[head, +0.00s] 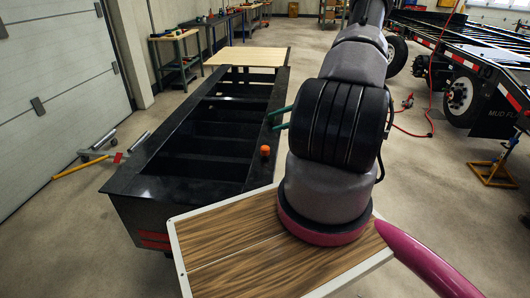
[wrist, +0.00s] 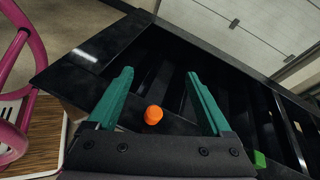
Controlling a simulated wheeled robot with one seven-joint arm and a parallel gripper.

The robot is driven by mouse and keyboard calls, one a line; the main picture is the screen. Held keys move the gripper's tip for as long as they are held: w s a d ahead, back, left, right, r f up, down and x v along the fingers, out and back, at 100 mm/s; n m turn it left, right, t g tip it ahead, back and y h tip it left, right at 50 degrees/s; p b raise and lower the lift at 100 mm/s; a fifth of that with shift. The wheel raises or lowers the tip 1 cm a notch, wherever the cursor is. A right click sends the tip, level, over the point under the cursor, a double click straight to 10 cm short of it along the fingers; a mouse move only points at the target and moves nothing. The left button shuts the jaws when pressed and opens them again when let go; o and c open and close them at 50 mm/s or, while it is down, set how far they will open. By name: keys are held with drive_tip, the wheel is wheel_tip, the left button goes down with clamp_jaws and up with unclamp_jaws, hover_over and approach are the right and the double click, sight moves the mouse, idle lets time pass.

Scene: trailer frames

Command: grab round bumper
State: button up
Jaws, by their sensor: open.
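A small orange round bumper (head: 265,151) stands on the near right rim of a black trailer frame (head: 160,188). In the wrist view the bumper (wrist: 153,115) lies between the bases of my green fingers, nearer the left one. My gripper (wrist: 160,73) is open and empty, with its fingertips reaching past the bumper over the frame. In the head view only the green fingertips of my gripper (head: 277,119) show beside my arm, over the frame's right side and beyond the bumper. No contact with the bumper is visible.
The frame has open gaps between its crossbars. A light wooden board (head: 246,57) lies at its far end. A small green object (wrist: 259,159) shows right of my gripper. A jack with a yellow handle (head: 84,167) is at left. Another trailer (head: 470,60) stands at right.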

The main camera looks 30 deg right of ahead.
sight(265, 149)
drive_tip(key=s+d+f+m+t+h, duration=0.15)
drive_tip(key=f+m+t, duration=0.25)
drive_tip(key=f, duration=0.4)
drive_tip(key=s+d+f+m+t+y, duration=0.1)
drive_tip(key=d+f+m+t, duration=0.25)
drive_tip(key=f, duration=0.35)
drive_tip(key=shift+m+t+h, duration=0.25)
drive_tip(key=shift+m+h, duration=0.1)
drive_tip(key=x, duration=0.7)
drive_tip(key=a+x, duration=0.1)
drive_tip(key=x, duration=0.3)
drive_tip(key=shift+s, duration=0.4)
drive_tip(key=shift+d, duration=0.1)
clamp_jaws()
